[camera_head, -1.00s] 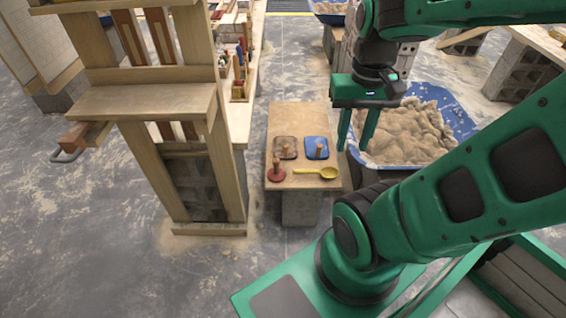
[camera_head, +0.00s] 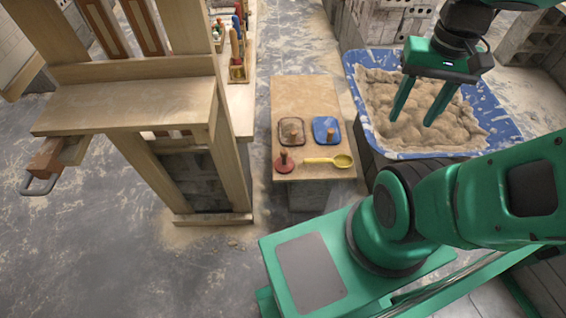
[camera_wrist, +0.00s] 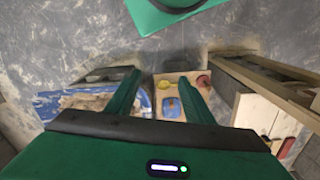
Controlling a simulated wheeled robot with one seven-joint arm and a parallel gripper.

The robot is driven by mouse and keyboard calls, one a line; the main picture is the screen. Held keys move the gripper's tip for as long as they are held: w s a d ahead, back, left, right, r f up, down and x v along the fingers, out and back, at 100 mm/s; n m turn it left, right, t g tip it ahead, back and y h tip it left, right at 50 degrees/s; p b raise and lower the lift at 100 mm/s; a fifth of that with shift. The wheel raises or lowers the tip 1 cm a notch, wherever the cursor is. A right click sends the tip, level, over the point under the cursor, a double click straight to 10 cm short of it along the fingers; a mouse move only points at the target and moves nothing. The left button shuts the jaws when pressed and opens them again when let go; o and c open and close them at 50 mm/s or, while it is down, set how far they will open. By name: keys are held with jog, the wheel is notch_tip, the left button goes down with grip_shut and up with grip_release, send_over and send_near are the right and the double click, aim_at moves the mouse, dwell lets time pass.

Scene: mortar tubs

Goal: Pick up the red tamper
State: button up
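The red tamper (camera_head: 284,161) has a flat round red base and an upright wooden handle. It stands at the near left corner of a small wooden table (camera_head: 300,95). In the wrist view the red tamper (camera_wrist: 203,81) shows just right of the right finger. My gripper (camera_head: 415,112) is open and empty, with its fingers pointing down. In the head view it appears over the tub of sand, to the right of the table and apart from the tamper.
A tall wooden frame (camera_head: 130,105) stands on the left, near the table's edge.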

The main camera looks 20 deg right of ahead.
jog(key=w+d+f+n, duration=0.2)
jog(key=w+f+n, duration=0.2)
jog(key=w, duration=0.5)
jog(key=n+t+y, duration=0.2)
jog(key=n+y, duration=0.1)
jog(key=n, duration=1.1)
send_near(285, 150)
jog(key=shift+x, duration=5.7)
jog(key=shift+s, duration=0.1)
grip_shut()
